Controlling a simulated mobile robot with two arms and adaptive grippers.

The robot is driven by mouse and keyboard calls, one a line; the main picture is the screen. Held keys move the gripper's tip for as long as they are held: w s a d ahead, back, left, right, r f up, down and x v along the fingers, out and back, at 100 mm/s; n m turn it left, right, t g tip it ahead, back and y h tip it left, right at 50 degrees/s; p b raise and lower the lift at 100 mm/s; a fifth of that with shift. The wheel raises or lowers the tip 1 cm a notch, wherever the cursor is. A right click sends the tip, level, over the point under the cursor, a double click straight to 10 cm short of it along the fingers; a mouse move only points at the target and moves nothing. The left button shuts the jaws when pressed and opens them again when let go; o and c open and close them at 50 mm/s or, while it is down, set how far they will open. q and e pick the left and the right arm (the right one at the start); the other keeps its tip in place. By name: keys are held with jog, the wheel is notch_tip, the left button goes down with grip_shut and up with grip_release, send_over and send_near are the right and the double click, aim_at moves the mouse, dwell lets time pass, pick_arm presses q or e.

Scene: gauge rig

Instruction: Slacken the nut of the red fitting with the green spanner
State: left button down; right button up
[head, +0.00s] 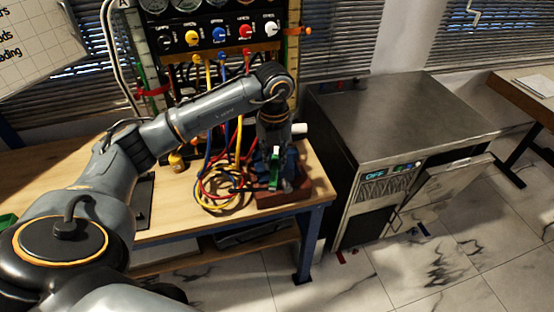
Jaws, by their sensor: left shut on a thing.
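My left gripper (278,160) is at the right end of the wooden bench, pointing down over a dark red-brown block (285,197). It is shut on a green piece, which looks like the green spanner (274,181). Much of the spanner is hidden by the fingers and the block, and I cannot tell whether it is clear of the block. The gauge panel (217,32) stands at the back of the bench, with a red knob (245,32) and hoses below. The red fitting and its nut are too small to make out. My right gripper is not in view.
Coiled yellow, red and blue hoses (212,199) lie on the bench just left of the block. A small amber bottle (177,162) stands further left. A steel appliance (395,110) with its door hanging open stands right of the bench (166,217).

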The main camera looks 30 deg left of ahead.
aim_at(272, 178)
pick_arm(q)
jog(key=shift+s+a, duration=0.1)
dwell(0.5)
jog(key=shift+s+d, duration=0.4)
jog(key=shift+s, duration=0.35)
jog(key=shift+s+d, duration=0.35)
jog(key=shift+s, duration=0.35)
jog(key=shift+s+d, duration=0.4)
jog(key=shift+s, duration=0.35)
jog(key=shift+r+p, duration=0.1)
jog(key=shift+p, duration=0.2)
jog(key=shift+r+p, duration=1.4)
jog(key=shift+r, duration=0.8)
jog(key=shift+f, duration=0.1)
